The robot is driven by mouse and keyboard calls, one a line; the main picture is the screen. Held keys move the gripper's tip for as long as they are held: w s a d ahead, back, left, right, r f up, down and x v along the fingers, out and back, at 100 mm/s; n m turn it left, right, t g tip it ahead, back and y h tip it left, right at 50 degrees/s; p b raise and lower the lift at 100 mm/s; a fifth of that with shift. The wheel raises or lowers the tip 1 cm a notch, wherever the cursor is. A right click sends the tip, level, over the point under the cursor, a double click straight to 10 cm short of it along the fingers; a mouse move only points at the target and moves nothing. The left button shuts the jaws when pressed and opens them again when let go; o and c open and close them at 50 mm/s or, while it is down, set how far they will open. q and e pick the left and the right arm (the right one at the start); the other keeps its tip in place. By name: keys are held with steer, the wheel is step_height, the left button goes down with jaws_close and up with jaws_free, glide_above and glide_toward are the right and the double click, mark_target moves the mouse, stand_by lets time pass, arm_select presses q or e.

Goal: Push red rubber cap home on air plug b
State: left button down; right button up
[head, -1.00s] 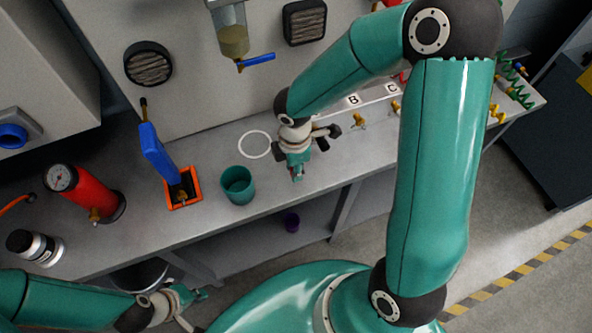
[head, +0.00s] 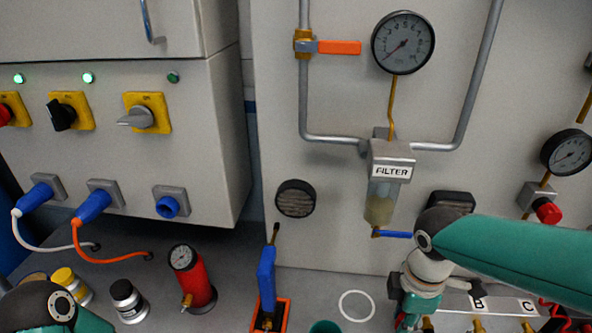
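My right gripper (head: 408,318) points down at the bench near the bottom edge, left of the label strip. Its fingertips are small and partly cut off, so I cannot tell whether they hold anything. The label strip with B and C (head: 500,304) lies on the bench to the right of it. A brass plug (head: 478,325) shows in part below the B, at the picture's bottom edge. I cannot make out a red rubber cap. My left arm shows only at the bottom left corner; its gripper is out of view.
A red cylinder with a gauge (head: 196,285), a blue-handled tool in an orange-rimmed socket (head: 285,312) and a teal cup (head: 325,326) stand on the bench. The filter (head: 385,185) with a blue lever hangs behind my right gripper. A white ring marks clear bench.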

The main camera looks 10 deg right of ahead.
steer(key=w+a+f+m, duration=0.3)
steer(key=w+f+m, duration=0.4)
steer(key=f+m, duration=0.2)
step_height(320, 180, down, 2)
steer(key=shift+a+m, duration=0.4)
steer(key=shift+d, duration=0.1)
